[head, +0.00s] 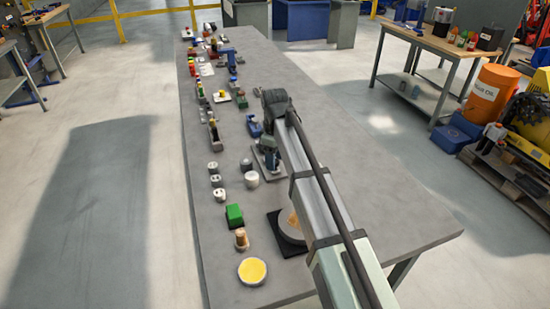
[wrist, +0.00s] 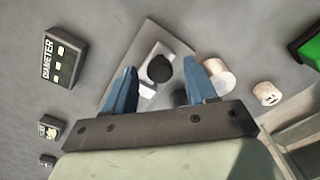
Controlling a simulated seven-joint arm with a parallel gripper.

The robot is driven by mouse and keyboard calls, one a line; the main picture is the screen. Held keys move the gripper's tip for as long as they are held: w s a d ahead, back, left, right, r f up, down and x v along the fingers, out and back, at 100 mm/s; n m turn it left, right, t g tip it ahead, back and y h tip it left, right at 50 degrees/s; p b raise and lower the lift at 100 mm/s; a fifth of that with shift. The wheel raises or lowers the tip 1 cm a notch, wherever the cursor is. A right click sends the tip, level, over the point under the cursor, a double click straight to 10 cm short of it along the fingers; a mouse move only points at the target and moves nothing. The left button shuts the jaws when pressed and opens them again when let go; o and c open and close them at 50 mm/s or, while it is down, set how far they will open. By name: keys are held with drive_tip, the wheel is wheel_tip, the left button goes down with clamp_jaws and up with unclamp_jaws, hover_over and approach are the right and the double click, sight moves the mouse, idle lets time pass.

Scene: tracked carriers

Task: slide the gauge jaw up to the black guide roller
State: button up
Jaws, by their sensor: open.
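In the wrist view, a black round roller (wrist: 159,68) stands on a pale grey plate (wrist: 176,38). A whitish block (wrist: 148,88) sits against or just beside the roller; it may be the gauge jaw, but I cannot tell how far apart they are. My gripper (wrist: 160,82) is open, with one blue finger left of the roller and one right of it. Nothing is visibly clamped between them. In the head view, my gripper (head: 268,158) is over the plate (head: 269,179), and the arm hides most of the roller and block.
A dark box marked DIAMETER (wrist: 64,56) lies left of the plate. White cylinders (wrist: 217,75) stand close to the right finger. In the head view, a green block (head: 234,215) and a yellow-topped disc (head: 252,271) lie nearer. The bench (head: 360,190) is clear on the right.

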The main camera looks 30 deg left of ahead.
drive_tip(key=shift+f, duration=0.1)
clamp_jaws()
idle(0.6)
